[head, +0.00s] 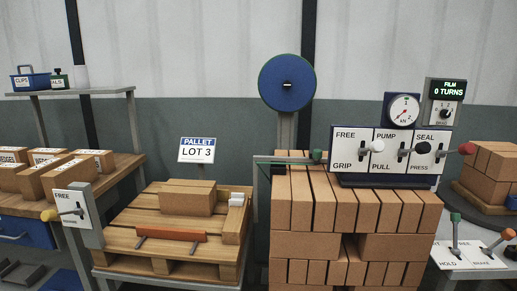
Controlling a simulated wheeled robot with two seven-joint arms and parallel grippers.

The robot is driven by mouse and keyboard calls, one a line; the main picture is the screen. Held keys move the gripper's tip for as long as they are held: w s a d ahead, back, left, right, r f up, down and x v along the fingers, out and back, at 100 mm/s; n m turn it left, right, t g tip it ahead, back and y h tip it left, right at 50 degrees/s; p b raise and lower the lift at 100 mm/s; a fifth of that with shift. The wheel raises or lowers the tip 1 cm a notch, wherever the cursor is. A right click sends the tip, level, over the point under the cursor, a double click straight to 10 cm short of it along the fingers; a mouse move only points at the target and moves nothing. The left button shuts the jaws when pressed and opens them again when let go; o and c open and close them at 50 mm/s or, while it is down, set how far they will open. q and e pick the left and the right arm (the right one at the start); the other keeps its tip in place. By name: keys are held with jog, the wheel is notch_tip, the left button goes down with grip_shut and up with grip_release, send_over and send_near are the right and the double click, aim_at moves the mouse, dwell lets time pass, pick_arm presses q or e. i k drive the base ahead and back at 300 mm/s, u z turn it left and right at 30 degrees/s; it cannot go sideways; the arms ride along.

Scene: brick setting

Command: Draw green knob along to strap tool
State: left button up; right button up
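A green knob (317,156) sits at the right end of a thin bar above the brick stack, just left of the strap tool. The strap tool (385,179) is a white-fronted unit on top of the stack, with levers labelled FREE/GRIP, PUMP/PULL and SEAL/PRESS. Its left lever has a white knob (377,146), its middle one a black knob, its right one a red knob (467,149). A second green knob (455,217) tops a lever marked HOLD at the lower right. Neither of my grippers can be made out.
The brick stack (355,217) fills the centre right. A blue reel (287,82) stands behind it. A wooden pallet (150,219) with bricks and an orange bar (171,235) is at centre left.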

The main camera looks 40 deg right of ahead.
aim_at(316, 154)
jog(key=u, duration=0.4)
jog(key=i, duration=1.45)
jog(key=z, duration=3.5)
